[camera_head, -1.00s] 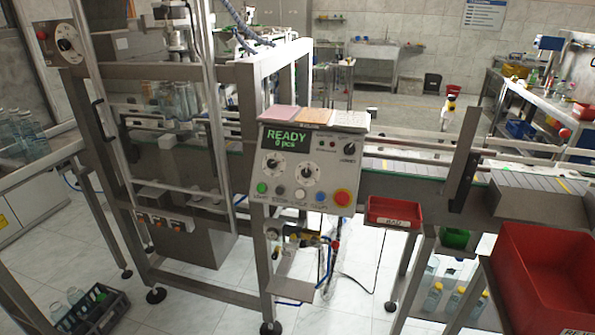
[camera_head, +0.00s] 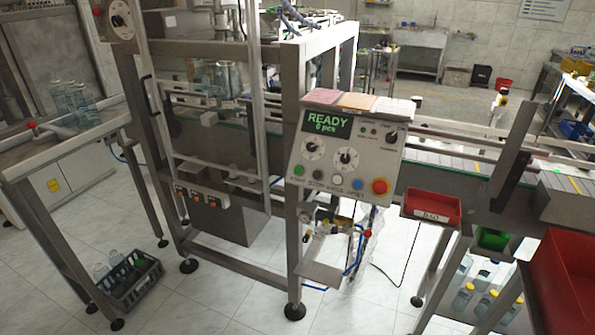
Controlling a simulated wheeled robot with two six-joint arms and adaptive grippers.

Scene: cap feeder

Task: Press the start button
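The control panel (camera_head: 347,157) is a light grey box on the machine frame, right of centre in the head view. Its screen (camera_head: 327,123) reads READY, 0 pcs, in green. A row of buttons runs along its lower edge. The green button (camera_head: 299,170) is at the left end and looks like the start button, though its label is too small to read. Black, white and blue buttons follow, then a large red button (camera_head: 379,186) at the right end. Two dials sit above the row. Neither of my grippers is in view.
A red tray (camera_head: 431,208) marked BAD sticks out right of the panel. A larger red bin (camera_head: 562,285) is at the lower right. A grey crate (camera_head: 128,281) with bottles is on the floor at lower left. The tiled floor before the machine is clear.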

